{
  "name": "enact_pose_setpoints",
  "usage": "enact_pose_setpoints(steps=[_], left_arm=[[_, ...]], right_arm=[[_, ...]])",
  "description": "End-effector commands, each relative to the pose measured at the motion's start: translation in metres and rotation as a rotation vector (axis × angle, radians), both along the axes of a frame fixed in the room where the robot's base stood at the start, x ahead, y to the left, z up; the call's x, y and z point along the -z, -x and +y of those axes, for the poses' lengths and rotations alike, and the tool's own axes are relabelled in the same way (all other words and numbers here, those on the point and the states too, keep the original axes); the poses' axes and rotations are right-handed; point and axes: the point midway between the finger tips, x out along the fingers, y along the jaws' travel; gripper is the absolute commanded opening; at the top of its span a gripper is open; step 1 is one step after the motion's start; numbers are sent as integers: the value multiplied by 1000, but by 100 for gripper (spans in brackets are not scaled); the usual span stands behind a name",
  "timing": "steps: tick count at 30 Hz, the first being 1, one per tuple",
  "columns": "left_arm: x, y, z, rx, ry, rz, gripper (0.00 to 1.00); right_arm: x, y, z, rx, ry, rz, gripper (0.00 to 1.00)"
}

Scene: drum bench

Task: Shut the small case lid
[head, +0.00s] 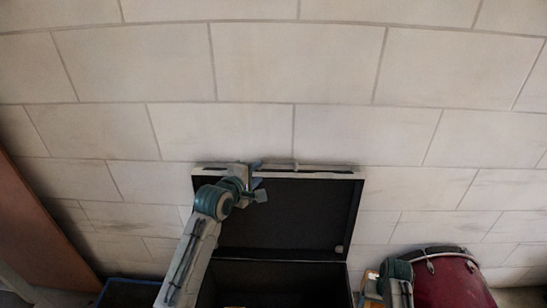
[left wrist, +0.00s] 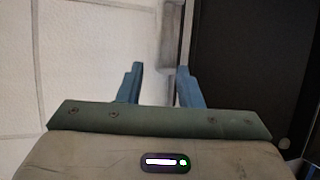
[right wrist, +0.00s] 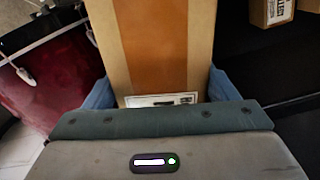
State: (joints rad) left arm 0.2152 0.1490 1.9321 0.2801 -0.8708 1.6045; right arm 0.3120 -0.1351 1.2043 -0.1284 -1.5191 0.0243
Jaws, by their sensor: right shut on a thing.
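The small case (head: 280,272) stands against the wall with its black-lined lid (head: 300,215) raised upright. The lid has a pale metal rim along its top. My left gripper (head: 257,183) is at the lid's top edge, left of its middle. In the left wrist view its two blue fingers (left wrist: 160,85) are apart, and the lid's grey edge shows between and beyond them; contact cannot be told. In the right wrist view my right gripper (right wrist: 160,95) is shut on a cardboard box (right wrist: 165,45) with an orange-brown strip. The head view hides most of that gripper.
A red drum (head: 450,280) stands right of the case, close to my right arm. Another small carton (right wrist: 270,12) lies in a dark area in the right wrist view. A blue-edged bin (head: 125,292) is at lower left, and a brown board (head: 40,220) leans at far left.

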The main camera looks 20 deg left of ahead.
Motion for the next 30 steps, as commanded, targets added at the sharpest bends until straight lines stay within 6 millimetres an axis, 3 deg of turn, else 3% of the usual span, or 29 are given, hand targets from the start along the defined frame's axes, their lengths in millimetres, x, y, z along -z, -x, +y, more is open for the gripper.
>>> enact_pose_setpoints(steps=[18, 30], left_arm=[[26, -87, -14, 1, 0, 2, 33], [34, -110, -17, 1, -1, 0, 33]], right_arm=[[-13, -1, 0, 0, 0, -3, 27], [-15, -1, 0, 0, 0, -3, 27]])
